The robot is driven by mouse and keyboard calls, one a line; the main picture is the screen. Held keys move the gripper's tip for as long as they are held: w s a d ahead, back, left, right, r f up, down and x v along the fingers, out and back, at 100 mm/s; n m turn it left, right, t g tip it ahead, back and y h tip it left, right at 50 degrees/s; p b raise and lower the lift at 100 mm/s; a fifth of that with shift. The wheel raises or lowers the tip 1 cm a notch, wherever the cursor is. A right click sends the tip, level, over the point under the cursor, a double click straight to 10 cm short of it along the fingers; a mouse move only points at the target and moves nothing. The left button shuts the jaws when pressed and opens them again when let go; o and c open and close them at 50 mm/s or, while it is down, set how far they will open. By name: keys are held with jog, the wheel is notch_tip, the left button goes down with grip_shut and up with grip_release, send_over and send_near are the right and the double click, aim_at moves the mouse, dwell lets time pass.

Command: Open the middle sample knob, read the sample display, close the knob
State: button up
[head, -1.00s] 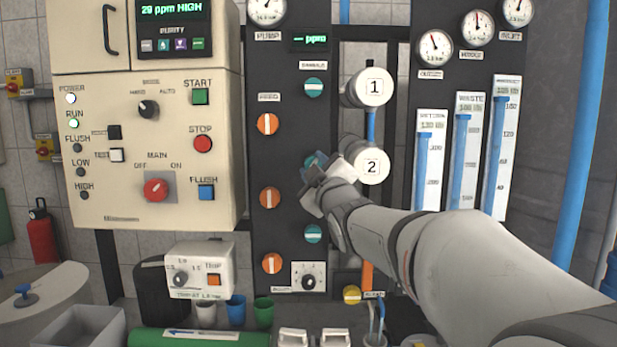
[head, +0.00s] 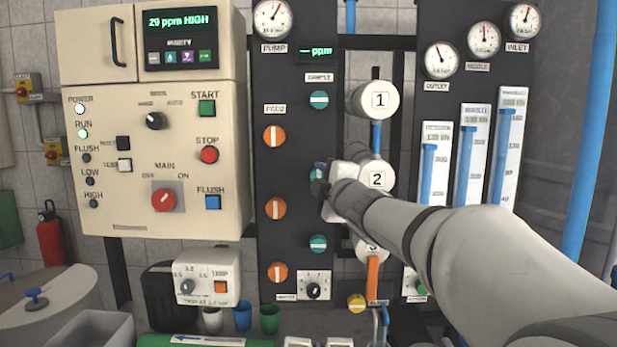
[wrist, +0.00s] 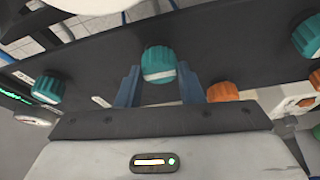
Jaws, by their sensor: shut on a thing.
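The middle sample knob (head: 316,174) is teal with a pale stripe, on the dark panel. My gripper (head: 320,188) is at this knob and hides most of it in the head view. In the wrist view the knob (wrist: 158,66) sits between the two blue-grey fingers (wrist: 158,86), which are shut on it. The sample display (head: 316,51) above shows dashes and "ppm" in green. The upper sample knob (head: 319,100) and lower sample knob (head: 318,244) have their stripes level in the head view.
Orange feed knobs (head: 275,136) run down the panel left of the sample knobs. White round vessel ends (head: 380,100) stand close right of my gripper. The cream control cabinet (head: 140,195) at left shows 29 ppm HIGH on its display (head: 180,22).

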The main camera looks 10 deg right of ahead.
dwell(0.3)
jog(key=o, duration=1)
jog(key=v, duration=0.7)
jog(key=shift+s+p, duration=0.3)
jog(key=shift+s, duration=0.1)
